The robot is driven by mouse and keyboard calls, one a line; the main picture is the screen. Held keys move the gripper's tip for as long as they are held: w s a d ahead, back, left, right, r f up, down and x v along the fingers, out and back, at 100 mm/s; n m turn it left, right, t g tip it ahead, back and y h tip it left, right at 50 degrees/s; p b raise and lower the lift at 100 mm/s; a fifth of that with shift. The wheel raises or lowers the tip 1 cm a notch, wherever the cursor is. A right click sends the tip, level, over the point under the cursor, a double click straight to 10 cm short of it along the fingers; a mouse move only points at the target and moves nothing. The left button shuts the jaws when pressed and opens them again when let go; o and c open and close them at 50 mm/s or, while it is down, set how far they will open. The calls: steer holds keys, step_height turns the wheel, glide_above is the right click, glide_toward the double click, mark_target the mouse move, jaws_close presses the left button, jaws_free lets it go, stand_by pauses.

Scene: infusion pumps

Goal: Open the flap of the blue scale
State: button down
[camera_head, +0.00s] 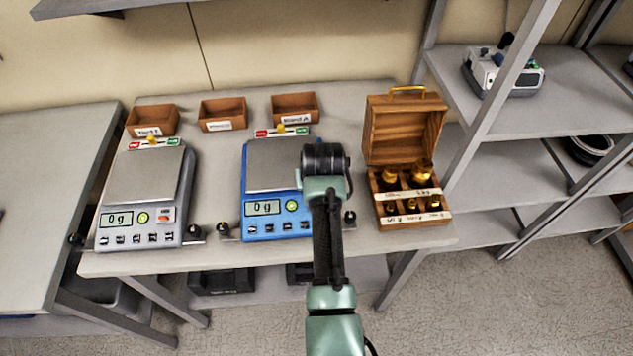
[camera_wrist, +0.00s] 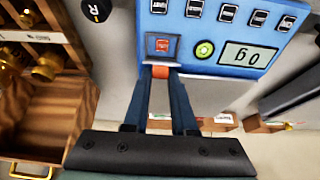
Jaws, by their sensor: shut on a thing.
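The blue scale (camera_head: 278,224) stands in the middle of the table, its display reading 0 g. My arm and wrist cover its right side in the head view. In the wrist view the blue scale (camera_wrist: 215,38) appears upside down, with a row of buttons, a green button and a red square in a grey frame. My gripper (camera_wrist: 160,74) is at the scale's face, beside that frame. Its fingers are close together on a small orange piece (camera_wrist: 160,71), which looks like the flap's edge. How far the flap is raised cannot be told.
A grey scale (camera_head: 140,200) stands to the left. An open wooden box (camera_head: 405,130) of brass weights stands to the right. Small brown bins (camera_head: 222,113) line the table's back. A shelf rack (camera_head: 545,120) stands at the right.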

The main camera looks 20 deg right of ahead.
steer(key=g+b, duration=0.1)
steer(key=w+g+b, duration=0.1)
steer(key=shift+w+d+f+g+y+b, duration=0.1)
steer(key=shift+d+f+g+y+b, duration=0.05)
steer(key=shift+g+y+b, duration=0.2)
steer(key=g+b, duration=0.1)
steer(key=b, duration=0.2)
steer(key=shift+w+d, duration=0.1)
steer(key=shift+w, duration=0.1)
steer(key=shift+w+g+y+b, duration=0.15)
steer(key=shift+g+y+b, duration=0.2)
steer(key=shift+g+b, duration=0.55)
steer(key=shift+t, duration=0.25)
steer(key=c, duration=0.7)
jaws_free()
step_height(320, 180, up, 13)
steer(key=shift+r+b, duration=0.1)
steer(key=shift+b, duration=0.4)
